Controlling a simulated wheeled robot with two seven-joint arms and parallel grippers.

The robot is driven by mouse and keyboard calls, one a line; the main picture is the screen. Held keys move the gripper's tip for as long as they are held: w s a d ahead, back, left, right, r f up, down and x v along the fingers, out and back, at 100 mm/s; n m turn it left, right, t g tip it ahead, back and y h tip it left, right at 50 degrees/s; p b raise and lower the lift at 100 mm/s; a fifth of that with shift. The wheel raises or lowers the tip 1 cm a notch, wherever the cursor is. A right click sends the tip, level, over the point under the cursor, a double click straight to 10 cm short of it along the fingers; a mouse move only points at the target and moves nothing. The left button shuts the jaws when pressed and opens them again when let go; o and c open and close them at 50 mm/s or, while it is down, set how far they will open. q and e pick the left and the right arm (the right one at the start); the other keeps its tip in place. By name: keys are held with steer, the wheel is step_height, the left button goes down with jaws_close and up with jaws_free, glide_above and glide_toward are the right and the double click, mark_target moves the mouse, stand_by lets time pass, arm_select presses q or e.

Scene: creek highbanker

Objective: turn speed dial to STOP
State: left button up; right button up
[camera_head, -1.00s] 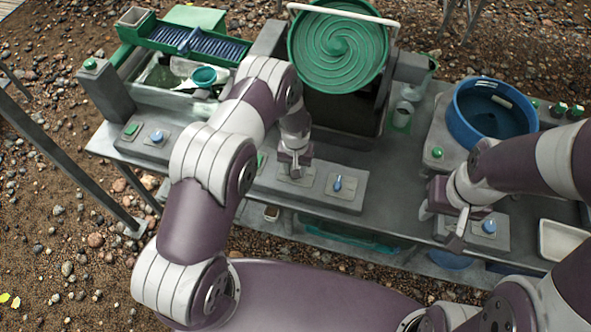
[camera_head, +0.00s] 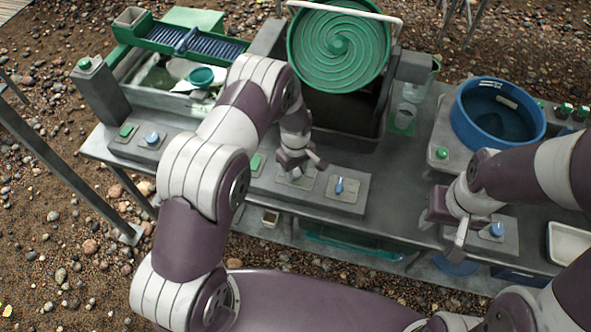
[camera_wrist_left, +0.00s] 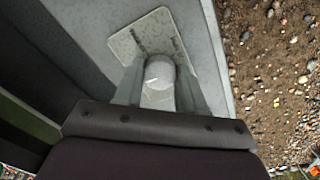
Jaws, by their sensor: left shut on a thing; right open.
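My left gripper (camera_head: 295,172) points down at the grey control box in front of the green spiral wheel (camera_head: 338,45). In the left wrist view, the gripper (camera_wrist_left: 158,95) is shut on a round grey dial (camera_wrist_left: 159,72) with a short white pointer mark. The dial stands on a light plate (camera_wrist_left: 150,32) with dark lettering too blurred to read. In the head view the gripper hides most of the dial. My right gripper (camera_head: 460,238) is open and empty at the right, beside a box with a blue knob (camera_head: 495,230).
A blue lever-like knob (camera_head: 339,186) sits on the same control box (camera_head: 347,207), just right of my left gripper. A blue tub (camera_head: 498,112) and a white tray (camera_head: 566,243) stand at the right. A green sluice (camera_head: 180,40) stands back left. Gravel surrounds the bench.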

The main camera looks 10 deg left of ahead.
mark_target(296, 172)
arm_select(q)
steer(key=shift+n, duration=0.5)
steer(key=o, duration=1.1)
steer(key=shift+r, duration=0.1)
steer(key=shift+c, duration=0.2)
step_height(296, 172, up, 13)
steer(key=b, duration=0.1)
steer(key=shift+b, duration=0.35)
steer(key=shift+f, duration=0.2)
